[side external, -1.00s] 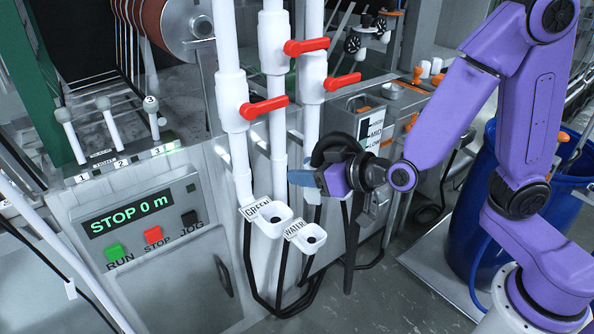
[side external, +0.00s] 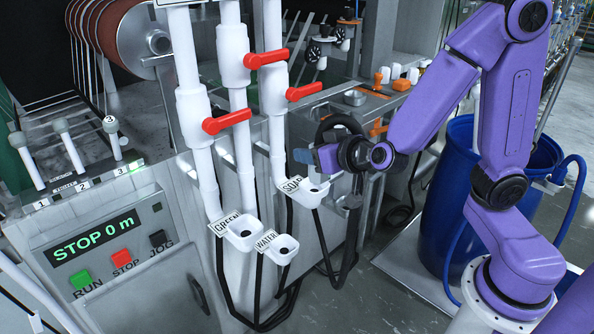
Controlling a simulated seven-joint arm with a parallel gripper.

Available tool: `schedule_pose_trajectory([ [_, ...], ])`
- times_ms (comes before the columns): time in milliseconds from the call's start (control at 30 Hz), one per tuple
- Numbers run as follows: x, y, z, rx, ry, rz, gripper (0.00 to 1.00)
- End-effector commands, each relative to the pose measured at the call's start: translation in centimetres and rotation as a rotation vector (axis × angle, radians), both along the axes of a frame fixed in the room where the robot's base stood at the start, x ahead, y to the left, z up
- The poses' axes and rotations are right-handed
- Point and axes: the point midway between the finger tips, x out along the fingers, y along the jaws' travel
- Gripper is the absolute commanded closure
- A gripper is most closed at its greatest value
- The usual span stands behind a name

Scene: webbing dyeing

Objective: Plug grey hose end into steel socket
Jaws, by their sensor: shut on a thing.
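My gripper (side external: 312,156) is at the middle of the side external view, just above the SOAP funnel and pointing left. It is shut on what appears to be the grey hose end, a small piece mostly hidden at the jaws. A dark hose loop (side external: 338,121) arches right behind the gripper. I cannot tell from this view how the hose end is angled. I cannot make out the steel socket with certainty.
White funnels marked GREEN (side external: 243,233), WATER (side external: 281,248) and SOAP (side external: 309,191) stand below white pipes with red valve handles (side external: 265,60). A control panel (side external: 95,245) is at left. A blue barrel (side external: 448,200) stands behind my arm at right.

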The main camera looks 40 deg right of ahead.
Motion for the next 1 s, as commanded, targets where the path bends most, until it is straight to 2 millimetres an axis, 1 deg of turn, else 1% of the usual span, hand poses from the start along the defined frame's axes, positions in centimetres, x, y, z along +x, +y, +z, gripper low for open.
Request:
schedule_pose_trajectory([
  [33, 0.5, -1.8, 0.0, 0.0, -0.001, -0.06, 0.97],
  [200, 1.2, -6.7, 0.0, -0.001, 0.002, -0.224, 0.97],
  [267, 2.3, -7.1, -0.6, -0.004, 0.005, -0.232, 0.97],
  [333, 3.5, -8.0, -1.3, -0.005, 0.006, -0.25, 0.97],
  [467, 5.6, -10.3, -2.8, -0.005, 0.007, -0.287, 0.97],
  [567, 7.4, -12.5, -4.4, -0.005, 0.008, -0.317, 0.97],
  [700, 9.5, -16.2, -7.2, -0.004, 0.01, -0.359, 0.97],
  [800, 10.4, -19.0, -9.4, -0.003, 0.01, -0.384, 0.97],
  [1000, 11.5, -24.1, -13.8, -0.001, 0.009, -0.411, 0.97],
])
